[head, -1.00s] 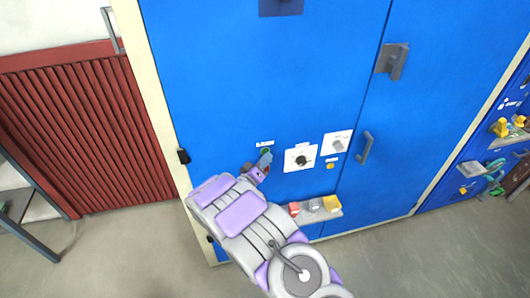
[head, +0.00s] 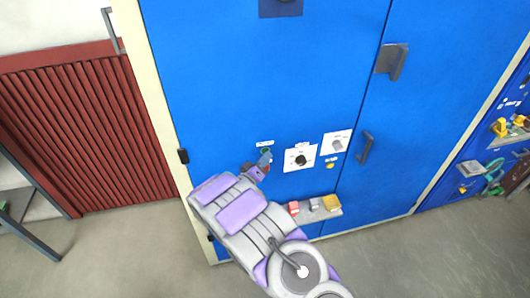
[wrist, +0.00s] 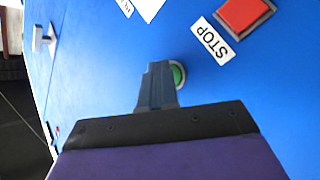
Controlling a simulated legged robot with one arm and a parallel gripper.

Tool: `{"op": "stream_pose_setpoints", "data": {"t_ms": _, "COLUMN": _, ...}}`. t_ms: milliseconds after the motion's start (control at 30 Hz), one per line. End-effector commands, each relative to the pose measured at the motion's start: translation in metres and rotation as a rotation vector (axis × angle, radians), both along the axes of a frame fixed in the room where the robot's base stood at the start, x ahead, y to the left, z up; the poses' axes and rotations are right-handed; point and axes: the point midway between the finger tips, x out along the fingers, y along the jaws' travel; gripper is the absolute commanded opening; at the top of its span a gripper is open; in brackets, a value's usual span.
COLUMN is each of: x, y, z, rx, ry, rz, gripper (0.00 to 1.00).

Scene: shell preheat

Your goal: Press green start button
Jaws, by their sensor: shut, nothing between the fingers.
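The green start button (wrist: 179,74) is a round green disc in a pale ring on the blue cabinet front. In the wrist view the shut fingers of my gripper (wrist: 158,72) cover its left part, with the fingertips right at it. I cannot tell whether they touch it. In the head view my gripper (head: 266,156) is at the cabinet panel, left of the white dial plate, and mostly hides the button. My gripper is shut and empty.
A square red button (wrist: 245,14) with a STOP label (wrist: 212,41) sits close by. A black dial (head: 301,160) and a grey knob (head: 338,145) are to the right. A small shelf (head: 321,215) with red, grey and yellow items juts out below.

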Motion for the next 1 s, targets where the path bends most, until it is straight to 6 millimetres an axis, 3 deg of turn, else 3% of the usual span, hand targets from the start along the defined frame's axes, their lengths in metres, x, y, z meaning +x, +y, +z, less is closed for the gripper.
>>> {"op": "stream_pose_setpoints", "data": {"t_ms": 667, "x": -0.016, "y": -0.005, "z": 0.001, "rx": 0.000, "ry": -0.001, "rz": 0.001, "gripper": 0.00}}
{"op": "stream_pose_setpoints", "data": {"t_ms": 1000, "x": -0.045, "y": -0.013, "z": 0.002, "rx": -0.001, "ry": -0.002, "rz": 0.001, "gripper": 0.00}}
